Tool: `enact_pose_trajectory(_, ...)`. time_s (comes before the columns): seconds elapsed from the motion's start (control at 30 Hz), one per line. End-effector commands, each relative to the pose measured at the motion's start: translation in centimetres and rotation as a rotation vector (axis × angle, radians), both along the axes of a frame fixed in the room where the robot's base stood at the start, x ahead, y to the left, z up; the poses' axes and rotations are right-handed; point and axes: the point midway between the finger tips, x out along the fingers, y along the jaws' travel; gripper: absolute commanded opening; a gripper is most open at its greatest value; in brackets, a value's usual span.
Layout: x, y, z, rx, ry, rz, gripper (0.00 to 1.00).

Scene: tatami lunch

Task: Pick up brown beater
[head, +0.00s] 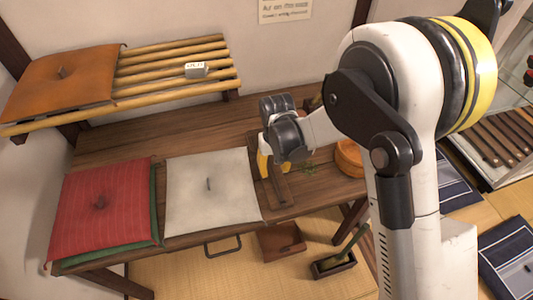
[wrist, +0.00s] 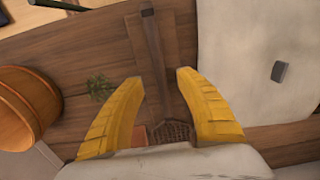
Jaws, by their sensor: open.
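The brown beater (wrist: 158,50) lies on a wooden board on the bench, in the wrist view. Its long dark handle runs to the top of the picture, and its woven head (wrist: 172,130) is low between my fingers. My gripper (wrist: 160,80) is open, its two yellow fingers apart on either side of the beater. Nothing is held. I cannot tell from these frames whether the fingers touch the beater. In the head view my gripper (head: 264,160) is over the bench, right of the white cushion, and partly hides the beater's place.
A white cushion (head: 205,205) and a red cushion (head: 90,220) lie to the left on the bench (head: 140,145). A wooden tub (head: 350,155) and a green sprig (head: 308,167) are to the right. A slatted shelf (head: 170,65) holds an orange cushion (head: 40,90).

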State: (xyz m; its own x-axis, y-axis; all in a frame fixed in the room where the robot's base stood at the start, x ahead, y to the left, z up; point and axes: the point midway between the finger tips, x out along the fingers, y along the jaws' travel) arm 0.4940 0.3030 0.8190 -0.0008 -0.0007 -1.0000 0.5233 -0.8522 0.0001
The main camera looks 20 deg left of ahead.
Motion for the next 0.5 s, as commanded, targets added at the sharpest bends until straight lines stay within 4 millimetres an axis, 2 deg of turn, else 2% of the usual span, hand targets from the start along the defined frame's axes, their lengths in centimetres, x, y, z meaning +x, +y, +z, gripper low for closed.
enact_pose_trajectory(0.17, -0.1, -0.1, -1.6, 0.0, 0.0, -0.001, 0.42)
enact_pose_trajectory(0.4, -0.4, -0.2, -5.4, 0.0, -0.001, -0.001, 0.42)
enact_pose_trajectory(0.5, -0.4, -0.2, -6.0, 0.0, -0.002, -0.001, 0.42)
